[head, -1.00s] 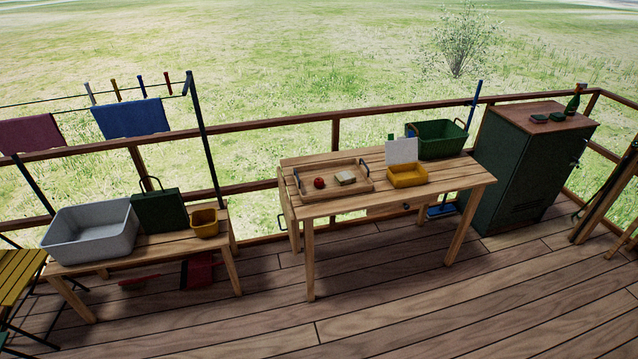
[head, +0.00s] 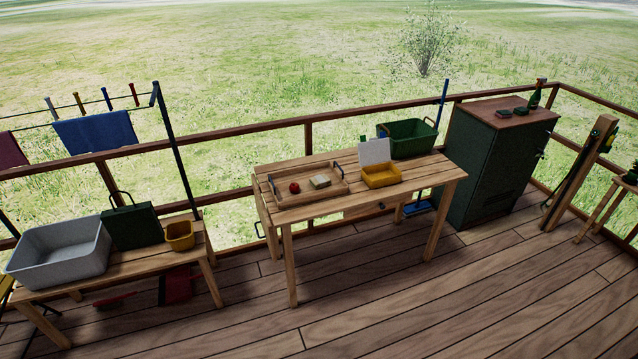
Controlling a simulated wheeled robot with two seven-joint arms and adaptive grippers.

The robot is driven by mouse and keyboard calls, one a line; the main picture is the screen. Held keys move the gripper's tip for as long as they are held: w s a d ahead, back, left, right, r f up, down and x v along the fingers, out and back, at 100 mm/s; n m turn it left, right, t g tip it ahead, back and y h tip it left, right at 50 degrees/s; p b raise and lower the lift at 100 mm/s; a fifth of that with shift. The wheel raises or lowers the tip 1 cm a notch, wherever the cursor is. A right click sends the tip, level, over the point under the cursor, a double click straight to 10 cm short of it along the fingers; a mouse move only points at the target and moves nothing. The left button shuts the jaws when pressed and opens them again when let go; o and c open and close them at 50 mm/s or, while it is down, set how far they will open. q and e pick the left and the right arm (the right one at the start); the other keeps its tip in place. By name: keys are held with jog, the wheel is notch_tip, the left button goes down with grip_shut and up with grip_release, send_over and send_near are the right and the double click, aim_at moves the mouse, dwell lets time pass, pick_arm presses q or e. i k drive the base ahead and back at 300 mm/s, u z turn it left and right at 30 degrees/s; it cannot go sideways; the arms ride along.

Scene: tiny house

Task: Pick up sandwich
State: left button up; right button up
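The sandwich (head: 320,181) is a small pale block. It lies in a wooden tray (head: 283,201) with dark handles, on the slatted wooden table (head: 365,195) in the middle of the head view. A red round thing (head: 294,187), like an apple or tomato, lies to its left in the same tray. Neither of my grippers is in view.
On the table's right stand a yellow bin (head: 381,180), a white panel and a green crate (head: 411,141). A low bench (head: 147,257) at left holds a grey tub (head: 60,252). A green cabinet (head: 490,165) stands right. The deck floor in front is clear.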

aim_at(318, 181)
jog(key=u, duration=0.2)
jog(key=i, duration=2.45)
jog(key=z, duration=0.55)
